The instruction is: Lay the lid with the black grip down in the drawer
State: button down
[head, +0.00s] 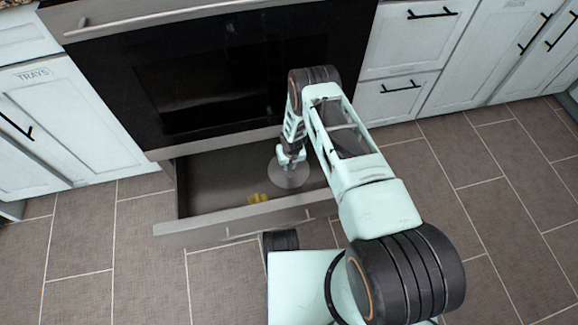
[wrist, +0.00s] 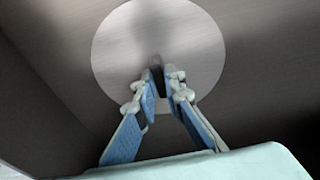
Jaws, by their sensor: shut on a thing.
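The lid (head: 289,174) is a pale, see-through disc in the head view, over the open drawer (head: 208,235) below the oven. In the wrist view the lid (wrist: 120,55) is a light round plate with a small dark grip (wrist: 156,66) at its middle. My gripper (head: 290,157) points down into the drawer space. In the wrist view my gripper (wrist: 160,80) is shut on the black grip, with the lid just beyond the fingertips. I cannot tell whether the lid touches the drawer floor or hangs a little above it.
A small yellow object (head: 258,198) lies in the drawer near its front, left of the lid. The drawer's left part (head: 205,185) is bare. The black oven (head: 215,80) rises behind. Pale cabinets stand on both sides.

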jog(key=shift+f, duration=0.1)
jog(key=c, duration=2.5)
grip_release()
jog(key=shift+f, duration=0.1)
jog(key=o, duration=0.5)
jog(key=r+p, duration=0.1)
jog(key=r, duration=0.3)
jog(key=s+r+p, duration=0.1)
jog(key=r+p, duration=0.1)
jog(key=r, duration=0.2)
jog(key=s+r+p, duration=0.1)
jog(key=r, duration=0.3)
jog(key=shift+s+d+r+p, duration=0.1)
jog(key=shift+s+d+p, duration=0.1)
jog(key=shift+d+p, duration=0.15)
jog(key=shift+a, duration=0.1)
